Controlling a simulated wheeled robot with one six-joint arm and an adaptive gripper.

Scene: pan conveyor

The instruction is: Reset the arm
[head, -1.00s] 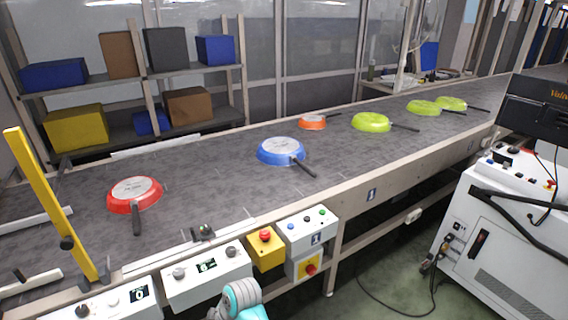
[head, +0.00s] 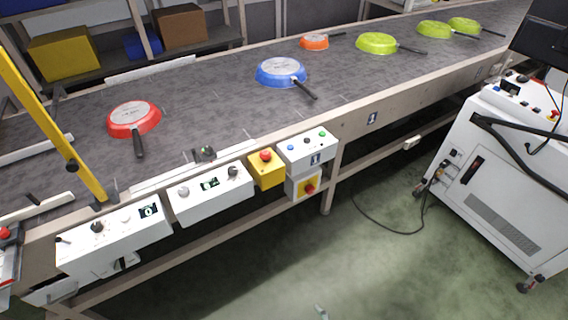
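My gripper cannot be made out in the head view. Only a small pale teal-grey piece shows at the bottom edge, right of the middle, over the green floor. It looks like a part of my arm, but too little shows to tell which part. No pan is touched by my arm.
The conveyor (head: 215,110) carries upside-down pans: red (head: 134,119), blue (head: 281,73), orange (head: 314,42) and several green ones (head: 377,43). Control boxes (head: 211,192) line its front edge. A yellow post (head: 60,135) stands left, a white machine cabinet (head: 490,185) right. Floor between is clear.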

